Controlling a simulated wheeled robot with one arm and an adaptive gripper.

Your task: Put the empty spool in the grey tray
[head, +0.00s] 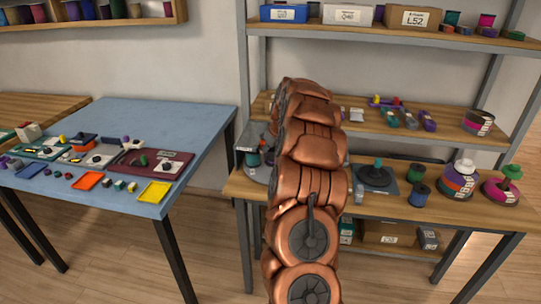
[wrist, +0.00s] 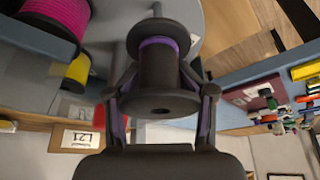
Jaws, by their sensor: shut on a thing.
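My gripper (wrist: 161,93) is shut on a dark spool (wrist: 158,72), with one finger on each side of it. The spool has a bare dark core, a wide flange facing the camera and a purple band near its far end. Beyond it lies a round grey surface (wrist: 207,25), which it partly covers; I cannot tell whether they touch. In the head view my copper-coloured arm hides the gripper and held spool. A grey round piece (head: 256,174) shows left of the arm on the shelf bench. I cannot tell which grey thing is the tray.
A magenta spool (wrist: 58,20) and a yellow spool (wrist: 76,72) stand close at the left in the wrist view. A dark round stand (head: 374,177) and several spools are on the bench right of my arm. The blue table (head: 190,118) holds small trays and parts.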

